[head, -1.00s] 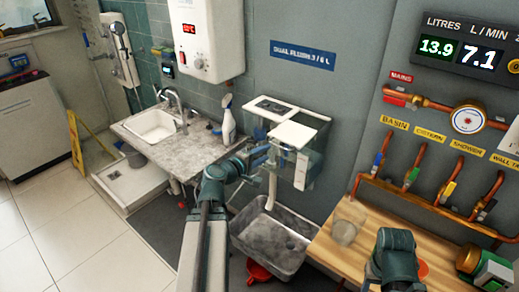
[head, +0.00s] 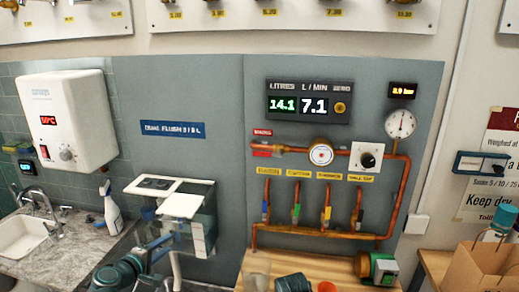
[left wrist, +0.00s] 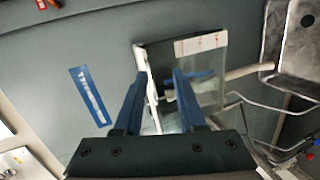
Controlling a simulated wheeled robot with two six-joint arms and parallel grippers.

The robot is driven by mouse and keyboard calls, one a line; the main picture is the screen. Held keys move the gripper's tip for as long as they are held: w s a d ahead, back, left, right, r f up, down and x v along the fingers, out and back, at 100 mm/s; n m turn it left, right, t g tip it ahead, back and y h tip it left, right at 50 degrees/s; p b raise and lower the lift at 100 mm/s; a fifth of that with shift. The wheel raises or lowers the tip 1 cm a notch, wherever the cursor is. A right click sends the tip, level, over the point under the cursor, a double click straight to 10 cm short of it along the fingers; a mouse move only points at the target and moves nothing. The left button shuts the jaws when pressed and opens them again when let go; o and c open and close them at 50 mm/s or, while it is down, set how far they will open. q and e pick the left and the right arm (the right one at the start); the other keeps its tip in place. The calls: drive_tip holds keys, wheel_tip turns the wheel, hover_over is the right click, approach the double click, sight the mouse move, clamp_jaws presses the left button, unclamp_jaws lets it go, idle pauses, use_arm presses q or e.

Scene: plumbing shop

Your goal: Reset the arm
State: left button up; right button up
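My left arm comes in at the bottom left of the head view. Its gripper (head: 165,247) is in front of the clear cistern (head: 208,222), close to its lower front. In the left wrist view the two blue fingers (left wrist: 160,76) stand apart, with a gap between them. The cistern (left wrist: 207,85) shows beyond and beside the fingertips; I cannot tell whether they touch it. Nothing is clearly held. Of my right arm only a teal part shows at the bottom edge of the head view; its fingers are out of frame.
A sink (head: 22,236) and a spray bottle (head: 113,212) are at the left. Copper pipes with several valves run along the wall above a wooden bench (head: 340,272). A clear cup (head: 257,272) stands on it.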

use_arm(q)
drive_tip(key=s+d+f+m+g+h, duration=0.15)
drive_tip(key=d+f+m+g, duration=0.3)
drive_tip(key=d, duration=0.55)
drive_tip(key=s+d+f+m+g+h, duration=0.1)
drive_tip(key=s+d+f+m+g, duration=0.4)
drive_tip(key=d, duration=0.6)
drive_tip(key=s+d+f+m+g+y, duration=0.5)
drive_tip(key=s+d+f+m+y, duration=0.1)
drive_tip(key=s+m, duration=0.3)
drive_tip(key=shift+s+d+y, duration=0.45)
drive_tip(key=shift+s+y, duration=0.1)
drive_tip(key=shift+s, duration=0.35)
drive_tip(key=shift+o, duration=0.4)
